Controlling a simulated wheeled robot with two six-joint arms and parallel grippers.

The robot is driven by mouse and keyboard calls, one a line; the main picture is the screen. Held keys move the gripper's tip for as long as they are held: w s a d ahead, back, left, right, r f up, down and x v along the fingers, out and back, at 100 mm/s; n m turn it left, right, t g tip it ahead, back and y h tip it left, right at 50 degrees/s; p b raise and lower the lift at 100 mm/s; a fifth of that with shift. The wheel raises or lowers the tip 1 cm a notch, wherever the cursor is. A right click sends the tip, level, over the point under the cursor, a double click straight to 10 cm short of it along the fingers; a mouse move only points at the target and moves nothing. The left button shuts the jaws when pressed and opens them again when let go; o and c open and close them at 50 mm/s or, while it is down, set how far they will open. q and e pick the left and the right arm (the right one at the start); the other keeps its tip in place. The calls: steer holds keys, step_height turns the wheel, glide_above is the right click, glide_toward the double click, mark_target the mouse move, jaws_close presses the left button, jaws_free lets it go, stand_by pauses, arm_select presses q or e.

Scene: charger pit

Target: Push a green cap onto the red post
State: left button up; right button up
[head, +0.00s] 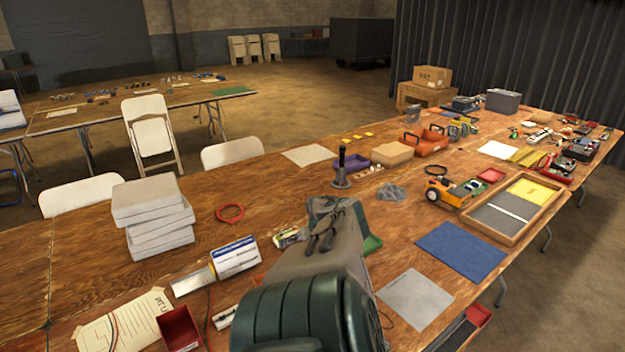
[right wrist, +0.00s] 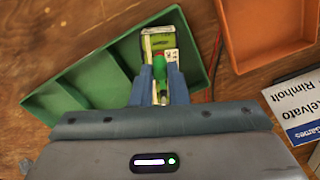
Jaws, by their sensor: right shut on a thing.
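My right gripper (right wrist: 161,75) is shut on a green cap (right wrist: 173,76), which shows between its two blue-grey fingers in the right wrist view. A small metallic part shows just below the cap, between the fingers. A block with a green and yellow label (right wrist: 158,43) lies just beyond the fingertips, at the edge of a green divided tray (right wrist: 62,97). In the head view my right gripper (head: 325,232) hangs over the table's near middle and hides what is under it. My left gripper is not in view.
A white and blue box (head: 235,258) and a red bin (head: 180,328) are left of my right arm. Grey slabs (head: 150,205) are stacked behind. A tool in a stand (head: 343,165) rises beyond the gripper. A blue mat (head: 460,250) at right is clear.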

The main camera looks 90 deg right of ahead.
stand_by(0.6)
steer(key=shift+f, duration=0.1)
steer(key=o, duration=0.9)
steer(key=shift+c, duration=0.2)
steer(key=shift+o, duration=1)
step_height(320, 180, up, 5)
steer(key=p, duration=0.5)
steer(key=shift+p, duration=0.35)
steer(key=shift+r+p, duration=0.55)
steer(key=shift+r, duration=0.75)
